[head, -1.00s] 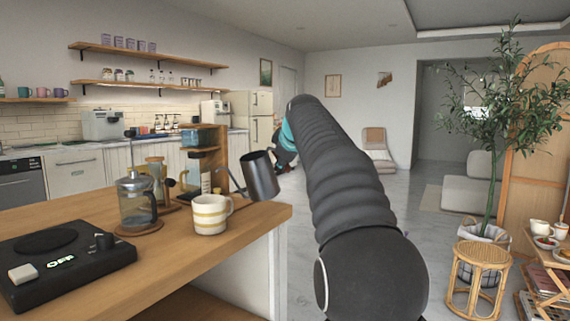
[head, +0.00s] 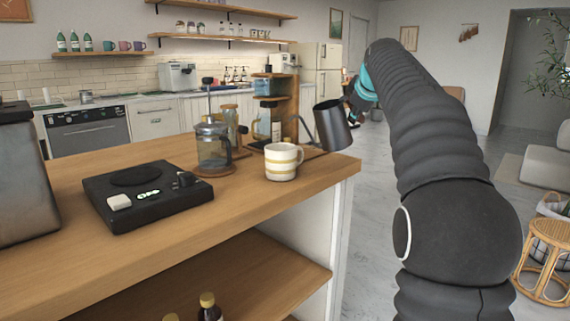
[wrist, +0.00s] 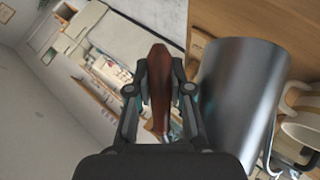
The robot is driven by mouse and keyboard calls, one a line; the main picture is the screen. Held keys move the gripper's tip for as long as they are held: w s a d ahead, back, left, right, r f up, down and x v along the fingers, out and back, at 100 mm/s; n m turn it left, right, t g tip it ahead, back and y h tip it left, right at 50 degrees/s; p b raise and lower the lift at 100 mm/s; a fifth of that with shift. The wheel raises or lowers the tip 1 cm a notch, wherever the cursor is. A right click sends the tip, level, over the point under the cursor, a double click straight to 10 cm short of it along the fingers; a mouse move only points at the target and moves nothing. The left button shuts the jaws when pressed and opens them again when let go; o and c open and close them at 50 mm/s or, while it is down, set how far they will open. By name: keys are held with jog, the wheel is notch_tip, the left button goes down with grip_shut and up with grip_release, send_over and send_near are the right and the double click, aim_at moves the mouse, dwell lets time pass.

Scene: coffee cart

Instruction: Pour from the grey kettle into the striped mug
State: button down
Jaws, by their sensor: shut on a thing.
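The grey kettle (head: 333,125) is held in the air at the right end of the counter, tilted, just right of and above the striped mug. In the wrist view the kettle body (wrist: 240,95) fills the right side. My gripper (wrist: 160,80) is shut on its brown handle (wrist: 159,100); in the head view my gripper (head: 357,103) is partly hidden behind the arm. The white and yellow striped mug (head: 282,162) stands upright on the counter near its right edge. It shows partly in the wrist view (wrist: 300,100). I see no stream of liquid, and the mug's inside is hidden.
A glass French press (head: 213,148) on a coaster stands left of the mug. A wooden shelf stand (head: 290,105) is behind. Bottles (head: 208,305) sit on the lower shelf.

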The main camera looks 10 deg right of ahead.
jog(key=shift+s+r, duration=0.1)
jog(key=shift+r, duration=0.25)
dwell(0.3)
jog(key=shift+a+r, duration=0.1)
jog(key=shift+r, duration=0.25)
dwell(0.4)
jog(key=shift+r+n+t+h, duration=0.3)
jog(key=shift+r+h, duration=0.15)
jog(key=shift+h, duration=0.05)
jog(key=shift+r, duration=0.15)
jog(key=shift+a+r, duration=0.1)
jog(key=shift+r, duration=0.2)
dwell(0.6)
jog(key=shift+a+r+n+h, duration=0.1)
jog(key=shift+r+n+h, duration=0.2)
jog(key=shift+r, duration=0.1)
jog(key=shift+r, duration=0.15)
dwell(0.3)
